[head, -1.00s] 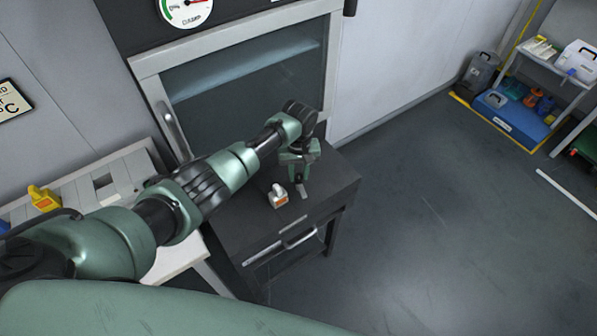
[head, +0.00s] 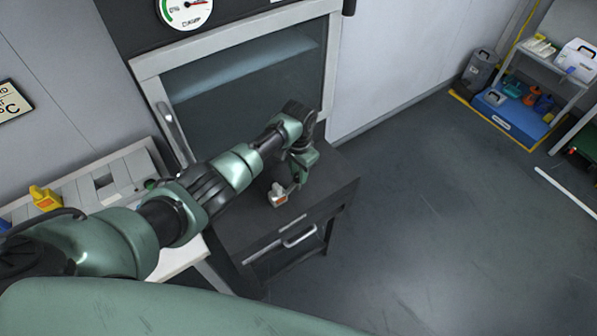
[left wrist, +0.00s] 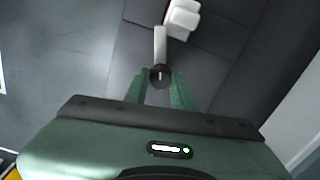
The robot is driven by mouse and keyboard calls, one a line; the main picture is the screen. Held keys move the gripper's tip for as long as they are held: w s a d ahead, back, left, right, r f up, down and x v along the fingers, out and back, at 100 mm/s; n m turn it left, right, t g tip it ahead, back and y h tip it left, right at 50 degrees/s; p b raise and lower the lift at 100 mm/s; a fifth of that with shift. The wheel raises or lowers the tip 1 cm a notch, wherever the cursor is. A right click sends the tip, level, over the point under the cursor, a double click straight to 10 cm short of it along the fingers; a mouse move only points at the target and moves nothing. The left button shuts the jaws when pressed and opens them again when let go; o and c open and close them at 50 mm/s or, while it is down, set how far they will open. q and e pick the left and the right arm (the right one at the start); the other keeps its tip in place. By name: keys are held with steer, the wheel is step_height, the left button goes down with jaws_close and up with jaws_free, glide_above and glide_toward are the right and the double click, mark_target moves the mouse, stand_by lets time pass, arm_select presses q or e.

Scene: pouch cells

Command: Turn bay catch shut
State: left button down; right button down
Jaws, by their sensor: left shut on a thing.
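The bay catch shows in the left wrist view as a grey bar (left wrist: 160,46) with a dark round knob at its near end. My left gripper (left wrist: 160,76) has its green fingers on either side of this knob and is shut on it. The bar points away from the gripper toward a white block (left wrist: 183,17). In the head view my left gripper (head: 293,186) is low over the dark cabinet top (head: 240,212), close beside the white block with an orange label (head: 279,199). The catch is hidden there behind the gripper. My right gripper is not in view.
A glass-fronted, pale-framed door (head: 245,95) stands behind the cabinet, with a gauge (head: 185,10) above. A drawer handle (head: 299,237) is on the cabinet front. A white bench with a yellow item (head: 44,198) is at left.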

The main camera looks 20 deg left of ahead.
arm_select(q)
steer(key=m, duration=0.3)
steer(key=shift+m, duration=0.3)
stand_by(0.3)
steer(key=c, duration=1.2)
jaws_free()
steer(key=shift+o, duration=0.2)
steer(key=shift+r+b, duration=0.5)
steer(key=shift+r, duration=3.45)
